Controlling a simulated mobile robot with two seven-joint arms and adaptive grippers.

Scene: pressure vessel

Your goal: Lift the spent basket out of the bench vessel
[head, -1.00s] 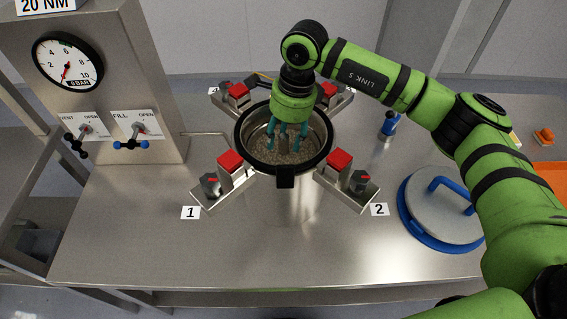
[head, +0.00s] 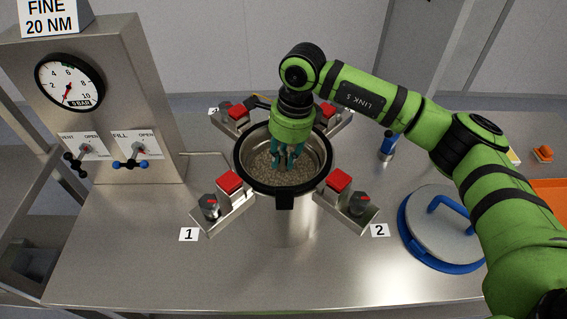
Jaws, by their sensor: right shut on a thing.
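The bench vessel (head: 284,205) stands open in the middle of the bench, with a black rim around its mouth. The spent basket (head: 297,179) is inside it, full of grey-brown granules, with its surface below the rim. My right gripper (head: 286,165) reaches down into the vessel mouth from above, its teal fingers drawn together at the middle of the basket. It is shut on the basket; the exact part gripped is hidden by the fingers. My left gripper is not in view.
Clamps with red blocks surround the vessel, including clamp 1 (head: 224,204) and clamp 2 (head: 345,205). The blue-rimmed lid (head: 440,228) lies at right. A gauge panel (head: 110,90) with valve handles stands at left. The front bench is clear.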

